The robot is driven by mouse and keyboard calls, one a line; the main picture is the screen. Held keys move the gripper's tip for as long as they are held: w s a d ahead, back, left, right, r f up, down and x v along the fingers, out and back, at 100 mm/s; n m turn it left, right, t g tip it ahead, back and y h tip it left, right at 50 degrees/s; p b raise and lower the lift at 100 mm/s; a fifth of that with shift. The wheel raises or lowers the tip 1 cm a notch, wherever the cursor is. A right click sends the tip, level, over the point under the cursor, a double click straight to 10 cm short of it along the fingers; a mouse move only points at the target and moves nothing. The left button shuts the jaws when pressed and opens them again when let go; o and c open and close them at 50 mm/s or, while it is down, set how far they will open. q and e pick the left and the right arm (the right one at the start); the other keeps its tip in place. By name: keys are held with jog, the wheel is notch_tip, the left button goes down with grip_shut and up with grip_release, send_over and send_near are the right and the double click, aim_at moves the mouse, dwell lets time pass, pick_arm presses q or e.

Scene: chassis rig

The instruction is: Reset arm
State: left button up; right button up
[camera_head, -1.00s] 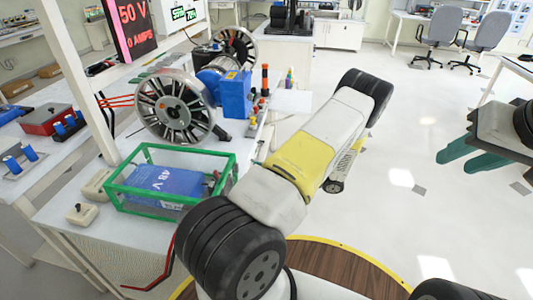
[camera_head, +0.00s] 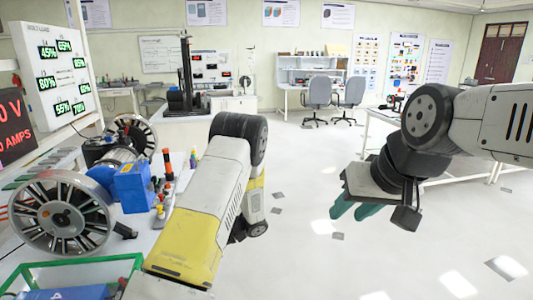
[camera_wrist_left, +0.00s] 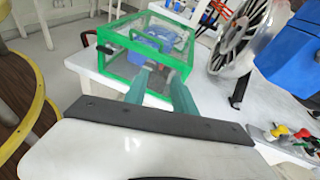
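My right gripper (camera_head: 357,211) hangs over the white floor at the right of the head view. Its two green fingers are apart with nothing between them. My left gripper does not show in the head view, where only its arm is seen. In the left wrist view my left gripper (camera_wrist_left: 162,73) has its two green fingers apart and empty. They point toward a green-framed clear box (camera_wrist_left: 112,83) on the white table; contact cannot be told. A blue battery (camera_wrist_left: 152,42) is inside the box.
The box's green rim (camera_head: 80,262) shows at the lower left of the head view. A spoked wheel (camera_head: 62,212) and a blue block (camera_head: 131,187) stand on the left table. Grey chairs (camera_head: 318,93) stand at the back. The middle floor is clear.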

pick_arm(q)
jog(key=s+d+r+n+t+h, duration=0.4)
jog(key=r+h, duration=0.1)
jog(key=r, duration=0.4)
jog(key=s+d+r+n+t+h, duration=0.3)
jog(key=s+d+r+t+h, duration=0.1)
jog(key=r, duration=0.5)
jog(key=s+d+r+n+t+h, duration=0.4)
jog(key=s+d+r+h, duration=0.1)
jog(key=r, duration=0.4)
jog(key=shift+s+d+r+n+h, duration=0.35)
jog(key=shift+s+h, duration=0.3)
jog(key=shift+h, duration=0.25)
jog(key=shift+a, duration=0.2)
